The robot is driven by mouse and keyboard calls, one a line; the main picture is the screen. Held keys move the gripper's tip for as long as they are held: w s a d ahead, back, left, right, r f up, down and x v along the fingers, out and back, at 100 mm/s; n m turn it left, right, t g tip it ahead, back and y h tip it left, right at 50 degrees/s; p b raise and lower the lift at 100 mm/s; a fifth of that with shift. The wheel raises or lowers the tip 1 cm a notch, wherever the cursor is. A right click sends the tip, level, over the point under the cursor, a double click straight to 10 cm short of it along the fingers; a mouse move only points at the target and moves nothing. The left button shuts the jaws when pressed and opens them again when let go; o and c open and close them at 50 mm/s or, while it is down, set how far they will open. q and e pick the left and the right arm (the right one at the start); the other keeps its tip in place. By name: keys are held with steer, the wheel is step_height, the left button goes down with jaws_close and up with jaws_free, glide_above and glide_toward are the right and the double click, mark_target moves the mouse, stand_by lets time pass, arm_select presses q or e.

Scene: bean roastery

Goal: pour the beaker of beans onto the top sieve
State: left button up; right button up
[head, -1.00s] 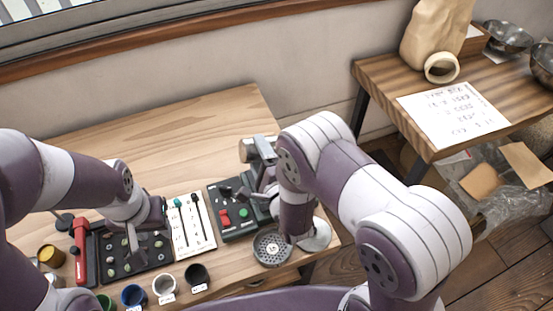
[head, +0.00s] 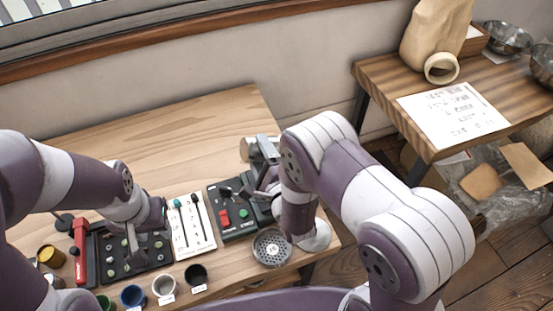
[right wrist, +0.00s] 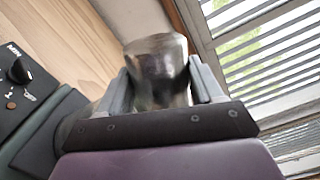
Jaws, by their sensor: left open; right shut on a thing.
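My right gripper (head: 263,150) is shut on the beaker (head: 248,149) and holds it at the back of the bench, beside the dark machine. In the right wrist view the beaker (right wrist: 158,72) is a shiny, see-through cylinder between the two fingers. A dark patch shows in it; I cannot make out single beans. A round perforated sieve disc (head: 271,247) with a small label sits at the bench's front right, below and apart from the beaker. My left gripper (head: 132,243) is open and empty over the dark sample tray (head: 150,262).
Several small cups (head: 133,296) line the front edge. A round metal piece (head: 318,236) is right of the sieve. The bench's back left is clear.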

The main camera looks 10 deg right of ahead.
steer(key=shift+s+r, duration=0.1)
steer(key=shift+r, duration=0.05)
stand_by(0.3)
stand_by(0.4)
steer(key=shift+d+r+m, duration=0.15)
steer(key=shift+d+m, duration=0.15)
steer(key=shift+m, duration=0.4)
stand_by(1.3)
